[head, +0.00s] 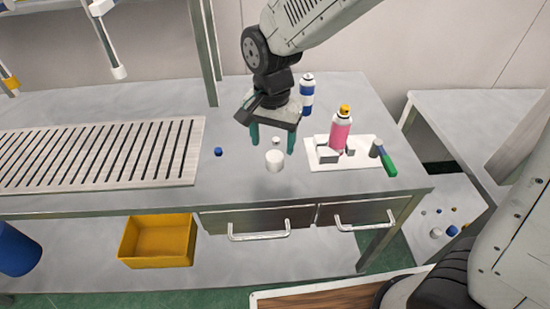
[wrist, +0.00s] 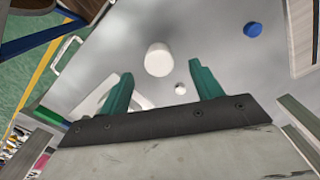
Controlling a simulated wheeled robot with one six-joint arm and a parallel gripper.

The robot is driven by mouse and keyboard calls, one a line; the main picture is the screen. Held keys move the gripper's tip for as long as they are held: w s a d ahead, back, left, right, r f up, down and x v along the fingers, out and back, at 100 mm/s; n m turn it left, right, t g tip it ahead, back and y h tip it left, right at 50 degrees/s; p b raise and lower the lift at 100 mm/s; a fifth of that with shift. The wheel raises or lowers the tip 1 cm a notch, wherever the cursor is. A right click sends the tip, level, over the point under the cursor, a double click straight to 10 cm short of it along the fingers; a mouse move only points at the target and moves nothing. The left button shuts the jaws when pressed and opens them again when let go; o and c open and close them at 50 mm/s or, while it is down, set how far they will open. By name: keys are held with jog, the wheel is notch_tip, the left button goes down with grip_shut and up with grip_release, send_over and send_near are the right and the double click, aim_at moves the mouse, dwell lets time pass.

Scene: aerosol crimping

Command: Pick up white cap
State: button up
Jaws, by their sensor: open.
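A white cap (head: 275,160), a short plain cylinder, stands on the grey table near its front edge. It also shows in the wrist view (wrist: 158,59), just past the fingertips and sideways between them. My gripper (head: 272,149) has two green fingers, spread apart and empty, pointing down above the table close to the cap. The fingers also show in the wrist view (wrist: 164,72). A much smaller white piece (head: 276,140) lies behind the cap; it is near the right finger in the wrist view (wrist: 181,89). I cannot tell the exact height of the fingertips.
A small blue cap (head: 218,152) lies to the left. To the right, a white board (head: 316,164) carries a pink can (head: 340,132) and grey blocks, with a green-handled tool (head: 387,163) at its edge. A blue-and-white can (head: 307,95) stands behind. A slatted panel (head: 60,153) covers the left.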

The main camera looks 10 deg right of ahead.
aim_at(275, 156)
jog(key=f, duration=0.6)
jog(key=shift+w+d+f, duration=0.1)
jog(key=shift+w+d, duration=0.1)
jog(key=shift+d, duration=0.1)
jog(key=c, duration=1)
